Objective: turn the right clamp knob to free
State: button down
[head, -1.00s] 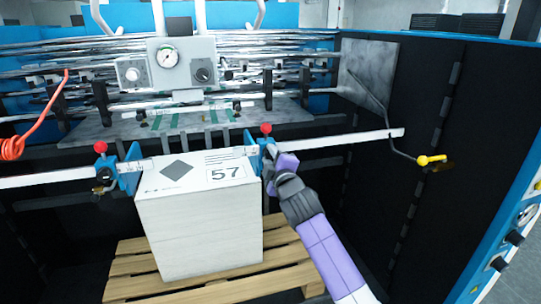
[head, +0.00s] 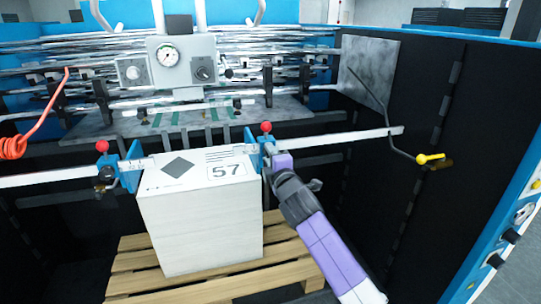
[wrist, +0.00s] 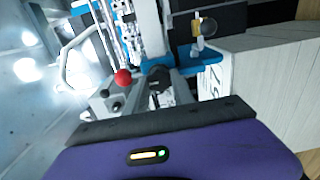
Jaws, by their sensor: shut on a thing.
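The right clamp (head: 254,152) is a blue block with a red ball on top, on the rail at the stack's right edge. My gripper (head: 271,167) is at its right side, shut on the right clamp knob. In the head view the gripper hides the knob. In the wrist view a black knob (wrist: 158,84) shows just beyond the dark jaw edge, beside the red ball (wrist: 123,77). The jaw's edge and purple body hide the exact contact and the knob's pointing direction.
The white stack (head: 200,225) marked 57 stands on a wooden pallet (head: 285,247). The left clamp (head: 131,170) with its own red ball is at the stack's left edge. The steel rail (head: 345,141) runs right past my gripper. A yellow-tipped lever (head: 430,158) hangs farther right.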

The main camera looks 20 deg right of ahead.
jog(key=c, duration=1.1)
grip_release()
jog(key=s, duration=0.7)
jog(key=shift+s, duration=0.4)
